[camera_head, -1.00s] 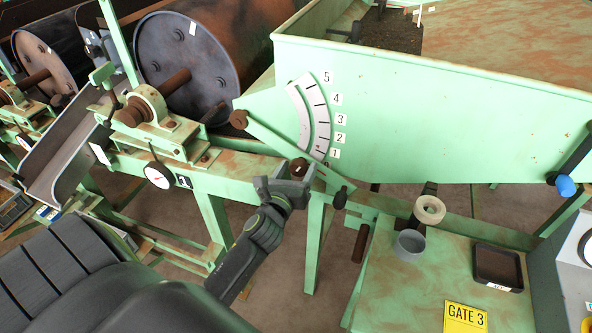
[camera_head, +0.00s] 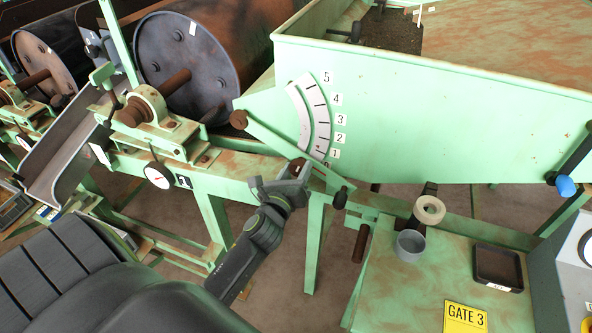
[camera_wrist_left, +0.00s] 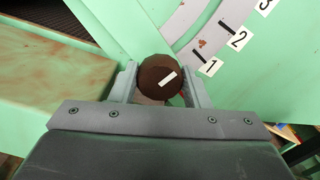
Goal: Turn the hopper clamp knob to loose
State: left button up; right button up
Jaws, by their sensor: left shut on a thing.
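The hopper clamp knob (camera_wrist_left: 160,77) is a round dark brown knob with a white mark line, seen in the left wrist view between the two fingers. The mark slants up to the right there. My left gripper (camera_wrist_left: 158,88) is shut on the knob, one finger on each side. In the head view my left gripper (camera_head: 281,183) is at the low end of the scale plate and mostly hides the knob. My right gripper is not in view.
Drums stand at the upper left.

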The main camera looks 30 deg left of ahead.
pick_arm(q)
jog(key=n, duration=0.2)
jog(key=shift+f+n, duration=0.1)
jog(key=shift+n, duration=0.3)
jog(key=n, duration=0.3)
jog(key=shift+a+n+b, duration=0.1)
jog(key=shift+n+b, duration=0.2)
jog(key=n+b, duration=0.1)
jog(key=n, duration=0.5)
jog(key=shift+f+b, duration=0.2)
jog(key=shift+b, duration=0.1)
jog(key=n+b, duration=0.1)
jog(key=n, duration=0.4)
jog(key=shift+f+n+b, duration=0.1)
jog(key=shift+n+b, duration=0.3)
jog(key=n+b, duration=0.1)
jog(key=n, duration=0.3)
jog(key=shift+n, duration=0.3)
jog(key=o, duration=1)
